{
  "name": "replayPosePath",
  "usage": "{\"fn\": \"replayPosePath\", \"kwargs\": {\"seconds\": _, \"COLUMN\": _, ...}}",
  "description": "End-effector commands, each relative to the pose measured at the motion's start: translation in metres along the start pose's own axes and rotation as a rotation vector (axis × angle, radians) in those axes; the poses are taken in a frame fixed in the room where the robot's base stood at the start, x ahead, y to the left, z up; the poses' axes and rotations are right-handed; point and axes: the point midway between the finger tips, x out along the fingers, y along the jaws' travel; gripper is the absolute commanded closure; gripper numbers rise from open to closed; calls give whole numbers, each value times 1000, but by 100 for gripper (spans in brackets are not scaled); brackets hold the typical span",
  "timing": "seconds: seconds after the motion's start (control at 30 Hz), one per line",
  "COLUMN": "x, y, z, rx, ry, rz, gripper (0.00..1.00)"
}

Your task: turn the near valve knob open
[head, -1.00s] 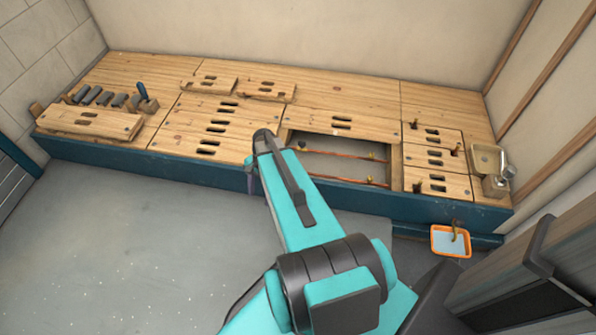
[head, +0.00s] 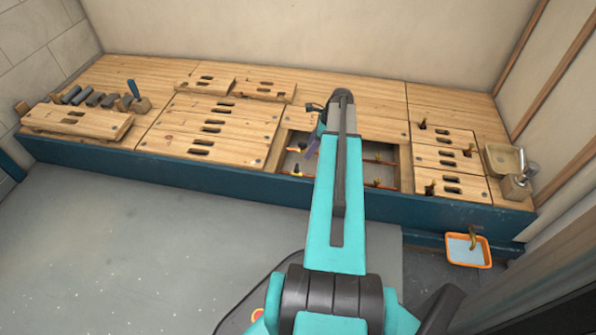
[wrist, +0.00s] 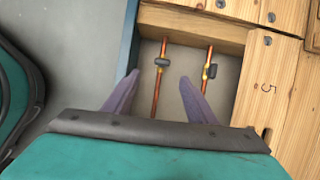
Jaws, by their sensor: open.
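Two copper pipes run through an opening in the wooden deck, each with a valve. The near valve knob (wrist: 162,62), dark grey on a brass body, is on the pipe closer to the blue front edge; its valve also shows in the head view (head: 296,171). The far valve knob (wrist: 210,71) is on the other pipe. My gripper (wrist: 158,99) is open and empty, its two purple fingers pointing toward the pipes. In the wrist view the near knob lies beyond the fingertips, between their lines. In the head view my gripper (head: 304,160) is over the opening; my arm hides part of it.
Wooden panels (head: 215,123) surround the opening, and a blue bench front (head: 420,213) borders it. Brass fittings stand on the right panels (head: 435,135). An orange-rimmed tray (head: 466,250) is below the bench at right. The floor at left is clear.

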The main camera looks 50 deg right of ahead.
Motion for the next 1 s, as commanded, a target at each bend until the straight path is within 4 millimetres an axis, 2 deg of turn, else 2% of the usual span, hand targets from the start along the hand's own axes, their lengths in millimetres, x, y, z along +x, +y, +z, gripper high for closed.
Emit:
{"fn": "replayPosePath", "kwargs": {"seconds": 0.1, "x": -3, "y": -5, "z": -5, "rx": 25, "ry": -4, "rz": -8, "gripper": 48}}
{"fn": "replayPosePath", "kwargs": {"seconds": 0.57, "x": 0, "y": -4, "z": -6, "rx": 25, "ry": -4, "rz": -8, "gripper": 48}}
{"fn": "replayPosePath", "kwargs": {"seconds": 0.77, "x": 16, "y": -5, "z": -6, "rx": 24, "ry": -4, "rz": -8, "gripper": 48}}
{"fn": "replayPosePath", "kwargs": {"seconds": 1.0, "x": 49, "y": -5, "z": -7, "rx": 25, "ry": -4, "rz": -7, "gripper": 48}}
